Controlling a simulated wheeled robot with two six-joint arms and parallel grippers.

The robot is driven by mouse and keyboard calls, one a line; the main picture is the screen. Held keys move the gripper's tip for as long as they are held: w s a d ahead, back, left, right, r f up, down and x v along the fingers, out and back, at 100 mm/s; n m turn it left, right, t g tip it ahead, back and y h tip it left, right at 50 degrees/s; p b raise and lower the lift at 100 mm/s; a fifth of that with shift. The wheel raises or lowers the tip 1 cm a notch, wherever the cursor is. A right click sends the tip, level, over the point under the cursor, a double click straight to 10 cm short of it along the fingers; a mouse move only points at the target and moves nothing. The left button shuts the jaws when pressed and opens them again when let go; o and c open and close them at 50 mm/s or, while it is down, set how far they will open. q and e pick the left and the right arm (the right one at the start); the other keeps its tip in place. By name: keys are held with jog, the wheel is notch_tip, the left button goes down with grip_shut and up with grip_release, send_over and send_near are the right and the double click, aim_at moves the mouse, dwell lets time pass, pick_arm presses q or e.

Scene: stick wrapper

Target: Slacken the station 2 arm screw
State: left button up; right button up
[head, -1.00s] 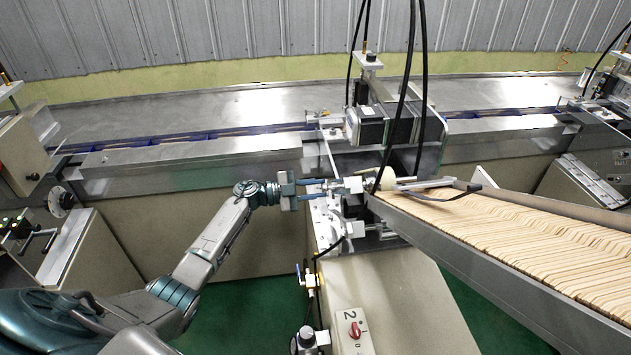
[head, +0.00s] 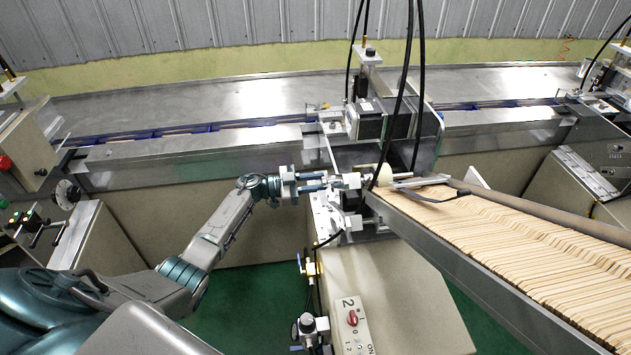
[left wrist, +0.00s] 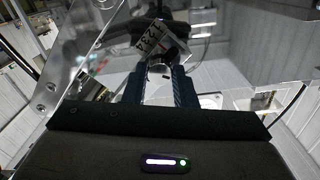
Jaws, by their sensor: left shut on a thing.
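The station 2 machine stands at the middle of the head view, with a switch box (head: 352,318) marked 2 on its front. My left gripper (head: 332,182) reaches in from the left, level with the metal arm fittings (head: 351,181) beside the stick chute's upper end. Its dark fingers also show in the left wrist view (left wrist: 160,88), shut on a small part, which I take to be the arm screw (left wrist: 158,72). The fingers hide most of that part. A white plate with numbers (left wrist: 163,42) sits just beyond the fingertips. My right gripper is not in view.
A chute full of wooden sticks (head: 530,245) slopes down to the right. A motor (head: 370,122) and black cables hang above the fittings. A clear panel (left wrist: 85,60) stands close on the left in the wrist view. Green floor (head: 250,320) is free at the front.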

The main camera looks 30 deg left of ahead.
pick_arm(q)
jog(key=shift+f, duration=0.1)
jog(key=o, duration=1)
jog(key=shift+b+v, duration=2.05)
jog(key=shift+v, duration=3.4)
